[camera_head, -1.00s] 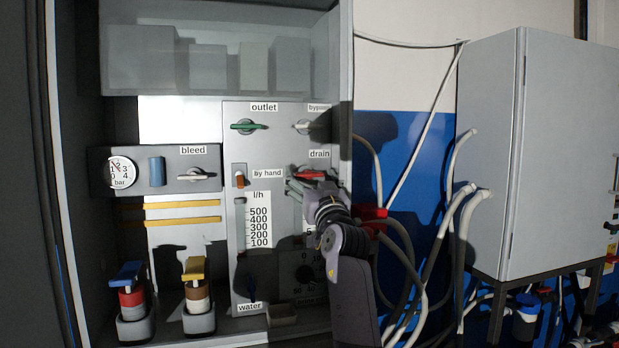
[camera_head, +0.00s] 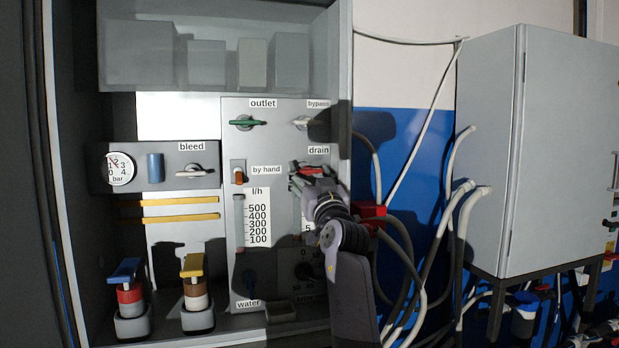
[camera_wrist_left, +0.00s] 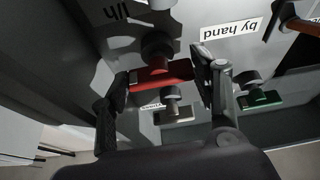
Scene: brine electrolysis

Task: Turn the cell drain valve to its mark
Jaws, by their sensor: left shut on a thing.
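The drain valve's red handle (camera_head: 309,169) is on the grey panel, just under the "drain" label (camera_head: 319,150). My left gripper (camera_head: 303,182) is at the handle, coming from below right, and hides part of it. In the left wrist view the red handle (camera_wrist_left: 165,75) lies between the two fingers of the left gripper (camera_wrist_left: 160,88), which is shut on it. The handle's round stem runs into the panel above it in that view. I cannot make out a mark for the valve. My right gripper is not in view.
The green outlet handle (camera_head: 248,122) and pale bypass handle (camera_head: 303,123) sit above the drain valve. The orange "by hand" lever (camera_head: 239,176) and flow scale (camera_head: 257,222) are to its left. Hoses (camera_head: 421,255) and a grey cabinet (camera_head: 490,150) stand to the right.

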